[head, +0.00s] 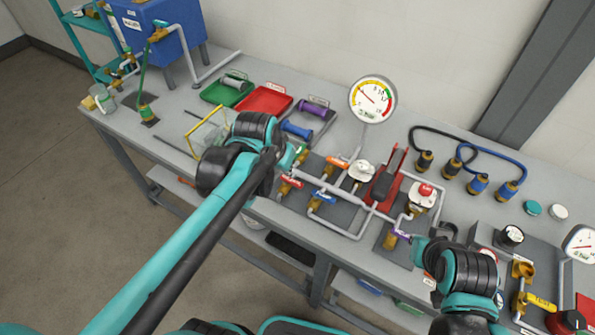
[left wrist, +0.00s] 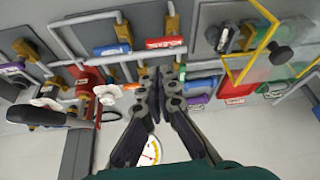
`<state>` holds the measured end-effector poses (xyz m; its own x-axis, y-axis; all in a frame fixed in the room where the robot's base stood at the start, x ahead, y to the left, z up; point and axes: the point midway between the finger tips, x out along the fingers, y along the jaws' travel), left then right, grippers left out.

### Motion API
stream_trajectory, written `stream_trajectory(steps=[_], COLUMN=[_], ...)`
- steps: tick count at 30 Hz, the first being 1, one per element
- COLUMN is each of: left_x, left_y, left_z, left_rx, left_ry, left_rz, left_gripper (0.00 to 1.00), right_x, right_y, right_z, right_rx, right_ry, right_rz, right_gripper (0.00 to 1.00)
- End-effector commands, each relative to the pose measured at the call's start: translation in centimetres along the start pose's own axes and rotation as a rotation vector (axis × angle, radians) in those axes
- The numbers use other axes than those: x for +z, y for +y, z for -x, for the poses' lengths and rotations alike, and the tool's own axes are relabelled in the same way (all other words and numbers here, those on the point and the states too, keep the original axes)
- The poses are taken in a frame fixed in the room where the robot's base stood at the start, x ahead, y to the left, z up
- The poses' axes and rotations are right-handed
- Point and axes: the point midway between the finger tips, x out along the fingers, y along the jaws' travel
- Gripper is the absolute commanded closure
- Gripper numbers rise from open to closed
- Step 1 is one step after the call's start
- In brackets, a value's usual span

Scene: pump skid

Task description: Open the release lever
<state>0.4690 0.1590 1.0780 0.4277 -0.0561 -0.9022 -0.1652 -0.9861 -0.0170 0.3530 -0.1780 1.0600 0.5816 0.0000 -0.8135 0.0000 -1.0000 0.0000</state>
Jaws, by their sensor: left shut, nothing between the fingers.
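Several pipe levers stand on the bench, and I cannot tell which is the release lever. A red lever (head: 291,181), an orange lever (head: 337,161), a blue lever (head: 322,197) and a purple lever (head: 403,236) show in the head view. The left wrist view shows the labelled red lever (left wrist: 165,43) and blue lever (left wrist: 112,50) beyond my left fingertips. My left gripper (left wrist: 162,73) is shut and empty over the pipework; contact cannot be told. In the head view my left wrist hides most of it. My right gripper (head: 422,247) is near the purple lever, its fingers unclear.
A yellow guard frame (head: 207,129) stands left of my left wrist. Green (head: 221,94) and red (head: 262,101) trays lie at the back. Hoses (head: 436,131) lie at right.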

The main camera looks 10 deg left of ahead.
Motion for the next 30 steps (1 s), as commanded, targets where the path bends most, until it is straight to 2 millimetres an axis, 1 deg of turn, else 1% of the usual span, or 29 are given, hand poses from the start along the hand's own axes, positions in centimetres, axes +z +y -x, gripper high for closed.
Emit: stream_trajectory(steps=[1, 3, 6, 10, 15, 26, 30], left_x=[-1.5, -2.9, -4.6, -6.0, -6.6, -6.7, -6.5], left_y=[0.0, 0.0, 0.0, 0.1, 0.2, 0.2, 0.2], left_z=[-0.7, -1.8, -3.3, -4.9, -6.0, -6.1, -7.1], left_rx=[0.008, 0.020, 0.037, 0.052, 0.062, 0.062, 0.062], left_ry=[-0.016, -0.039, -0.066, -0.092, -0.107, -0.108, -0.108], left_rz=[-0.014, -0.037, -0.064, -0.090, -0.105, -0.107, -0.107], left_gripper=[1.00, 1.00, 1.00, 1.00, 1.00, 1.00, 1.00], right_x=[-0.2, -0.3, -0.5, -0.6, -0.6, -0.6, -0.4], right_y=[0.0, 0.0, 0.0, 0.0, 0.0, 0.0, 0.0], right_z=[0.3, 0.4, 0.6, 0.8, 0.9, 0.8, 0.5], right_rx=[0.000, 0.000, 0.000, 0.000, 0.000, 0.000, 0.000], right_ry=[0.000, 0.000, 0.000, 0.000, 0.000, 0.000, 0.000], right_rz=[0.000, 0.000, 0.000, 0.000, 0.000, 0.000, 0.000], right_gripper=[1.00, 1.00, 1.00, 1.00, 1.00, 1.00, 1.00])
